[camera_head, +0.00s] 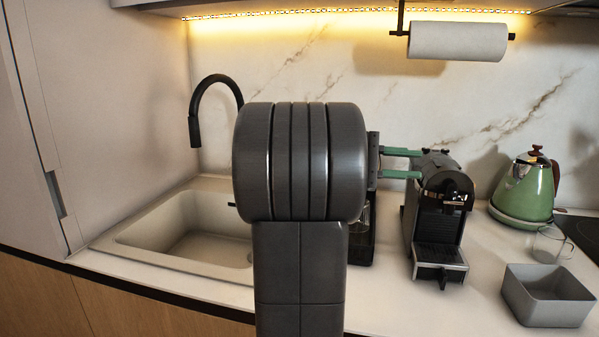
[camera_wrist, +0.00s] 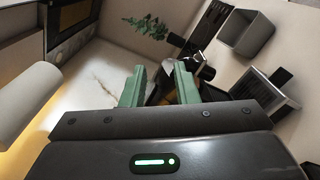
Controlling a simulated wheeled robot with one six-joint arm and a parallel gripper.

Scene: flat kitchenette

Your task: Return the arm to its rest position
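My arm fills the middle of the head view and hides part of the counter behind it. My gripper (camera_head: 418,164) points to the right, with its two green fingers apart, at about the height of the top of the black coffee machine (camera_head: 440,205). The fingertips overlap the machine's upper left side in that view; I cannot tell whether they touch it. In the wrist view my gripper (camera_wrist: 160,84) also shows its two green fingers apart, with dark shapes behind them and nothing clearly held.
A sink (camera_head: 150,240) with a black faucet (camera_head: 213,90) lies left. A green kettle (camera_head: 527,188), a glass mug (camera_head: 548,245) and a grey bin (camera_head: 546,297) stand right. A paper towel roll (camera_head: 458,41) hangs above. A dark object (camera_head: 361,240) is partly hidden behind my arm.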

